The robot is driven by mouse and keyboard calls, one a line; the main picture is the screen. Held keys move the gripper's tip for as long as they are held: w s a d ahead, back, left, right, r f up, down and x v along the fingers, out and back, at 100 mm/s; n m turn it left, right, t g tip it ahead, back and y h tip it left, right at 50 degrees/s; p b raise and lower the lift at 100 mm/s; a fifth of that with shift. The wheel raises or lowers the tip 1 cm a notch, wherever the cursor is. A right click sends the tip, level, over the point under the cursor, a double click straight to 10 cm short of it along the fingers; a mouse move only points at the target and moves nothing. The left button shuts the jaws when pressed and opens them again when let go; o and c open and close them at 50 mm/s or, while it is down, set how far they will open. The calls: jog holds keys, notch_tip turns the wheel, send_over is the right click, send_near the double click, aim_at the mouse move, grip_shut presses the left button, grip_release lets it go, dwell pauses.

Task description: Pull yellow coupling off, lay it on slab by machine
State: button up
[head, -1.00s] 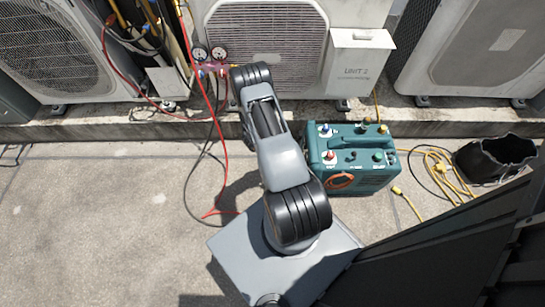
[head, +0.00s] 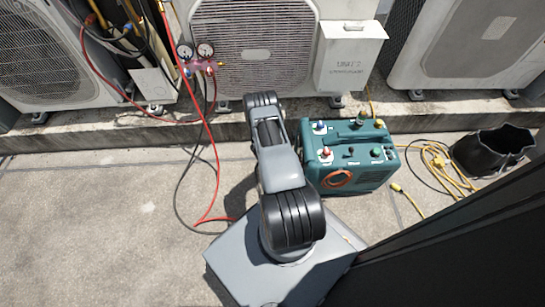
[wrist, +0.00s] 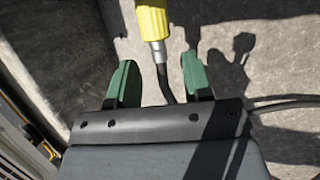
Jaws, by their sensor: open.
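The yellow coupling (wrist: 151,18) is at the top edge of the wrist view, partly cut off. A pale metal collar and a dark hose (wrist: 164,82) run from it down between my fingers. My gripper (wrist: 160,64) has two green fingers, open and apart, with the coupling just beyond their tips and not between them. In the head view my own arm hides the gripper, and I cannot make out this coupling there. The teal machine (head: 342,178) stands on the concrete slab (head: 105,215), right of my arm.
Condenser units (head: 255,45) stand along a raised concrete kerb (head: 100,135). A gauge set (head: 197,60) with a red hose (head: 208,150) hangs at the middle unit. A yellow cable (head: 440,165) and black bucket (head: 490,150) are on the right. The slab at left is mostly clear.

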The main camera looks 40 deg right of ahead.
jog(key=shift+d+f, duration=0.35)
jog(key=shift+f, duration=0.25)
jog(key=shift+c, duration=0.4)
grip_shut()
